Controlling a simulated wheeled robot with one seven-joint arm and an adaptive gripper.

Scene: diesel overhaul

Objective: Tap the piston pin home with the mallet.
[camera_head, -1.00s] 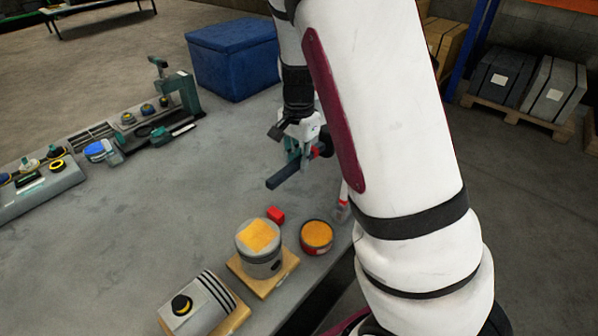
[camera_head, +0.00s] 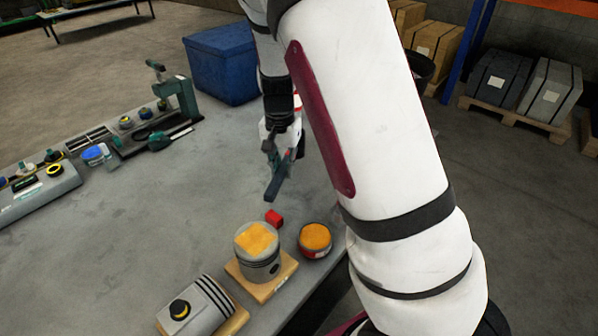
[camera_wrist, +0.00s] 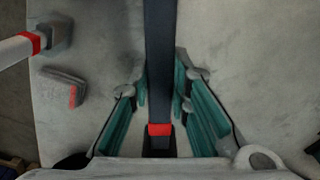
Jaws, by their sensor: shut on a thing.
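My gripper (camera_head: 273,152) is shut on a dark bar (camera_head: 274,187) above the bench. In the wrist view the bar (camera_wrist: 160,40) runs between the teal fingers and has a red band near the palm. It looks like the mallet's handle, but I cannot make out a head. A grey piston (camera_head: 209,300) with dark rings lies on its side on a wooden block at the bottom.
An upright piston (camera_head: 260,262) with an orange top, a red block (camera_head: 273,217) and an orange-topped tin (camera_head: 315,238) stand nearby. A white-handled tool with a red collar (camera_wrist: 37,42) shows in the wrist view. The bench middle (camera_head: 150,210) is clear.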

